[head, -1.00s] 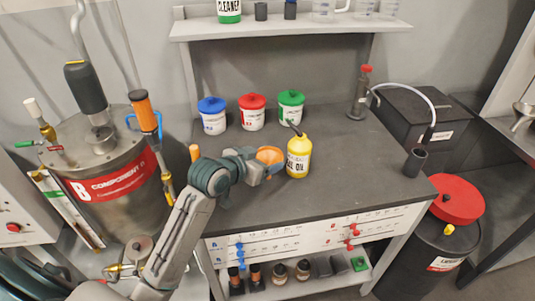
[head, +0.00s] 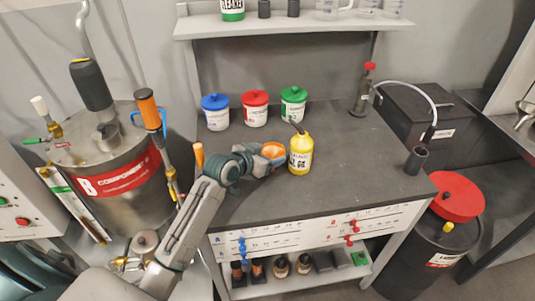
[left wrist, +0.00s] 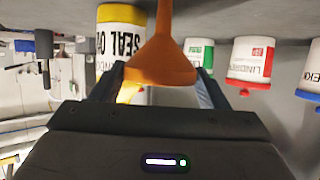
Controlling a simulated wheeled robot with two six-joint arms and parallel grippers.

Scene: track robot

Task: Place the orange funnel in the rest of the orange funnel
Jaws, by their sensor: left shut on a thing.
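The orange funnel (head: 273,149) shows at the end of my left gripper (head: 276,160) in the head view, just left of the yellow bottle (head: 300,154). In the left wrist view the funnel (left wrist: 163,50) sits between the two fingers (left wrist: 158,88), its wide end nearer the gripper body and its narrow stem pointing to the top of the picture. My left gripper is shut on it. Whether the funnel touches the bench I cannot tell. I cannot make out the funnel's rest. My right gripper is not in view.
Blue-lidded (head: 215,112), red-lidded (head: 255,108) and green-lidded (head: 293,102) tubs stand behind. The yellow bottle is close beside the gripper. A dark cup (head: 416,160) stands at the bench's right. The bench (head: 355,160) between bottle and cup is clear.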

